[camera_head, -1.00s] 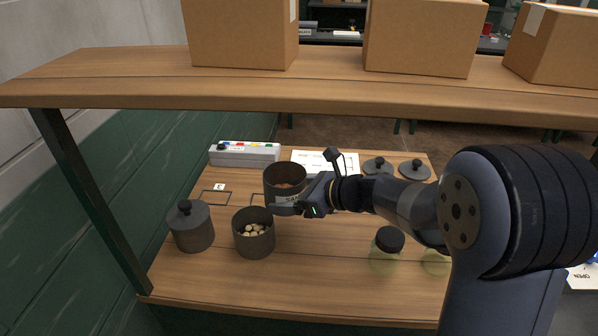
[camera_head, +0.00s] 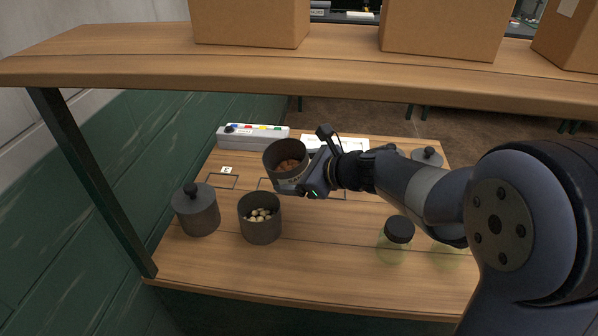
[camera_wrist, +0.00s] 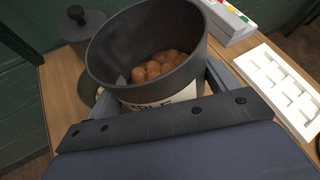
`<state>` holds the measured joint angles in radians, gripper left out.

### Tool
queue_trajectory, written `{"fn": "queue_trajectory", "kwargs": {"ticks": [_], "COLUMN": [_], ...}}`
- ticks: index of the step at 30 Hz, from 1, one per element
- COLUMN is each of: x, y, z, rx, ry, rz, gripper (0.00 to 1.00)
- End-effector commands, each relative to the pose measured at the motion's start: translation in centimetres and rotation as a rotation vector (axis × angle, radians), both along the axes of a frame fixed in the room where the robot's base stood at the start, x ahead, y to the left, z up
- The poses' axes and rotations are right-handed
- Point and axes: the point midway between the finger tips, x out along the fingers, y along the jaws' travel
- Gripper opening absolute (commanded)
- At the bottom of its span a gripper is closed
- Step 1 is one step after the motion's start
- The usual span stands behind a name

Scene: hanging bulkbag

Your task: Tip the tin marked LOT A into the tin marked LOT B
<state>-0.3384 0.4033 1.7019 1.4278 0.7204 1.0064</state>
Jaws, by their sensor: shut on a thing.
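My gripper (camera_head: 304,186) is shut on a dark open tin (camera_head: 274,172) and holds it above the table. The held tin has round brown pieces (camera_head: 290,166) inside and leans slightly to the left. In the wrist view the held tin (camera_wrist: 112,48) shows a pale label (camera_wrist: 163,101), partly hidden and not fully readable. A second dark open tin (camera_head: 260,228) stands upright on the table with pale pieces (camera_head: 258,215) in it, below and left of the held tin. No label on it can be read.
A lidded dark tin (camera_head: 197,212) stands left of the open tin. A jar with a black lid (camera_head: 398,230) stands at right. A grey box with coloured buttons (camera_head: 253,137) is at the back. A wooden shelf (camera_head: 300,85) carrying cardboard boxes (camera_head: 250,22) hangs over the table.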

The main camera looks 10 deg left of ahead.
Motion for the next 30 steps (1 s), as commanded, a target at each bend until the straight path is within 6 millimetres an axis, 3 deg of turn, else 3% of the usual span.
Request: {"fn": "queue_trajectory", "kwargs": {"ticks": [15,30], "x": [-0.4,-1.2], "y": [0.3,1.0], "z": [1.6,1.1], "rx": [-0.343,-0.651], "ry": [-0.434,-0.82], "rz": [0.004,0.004], "gripper": [0.54,0.54]}}
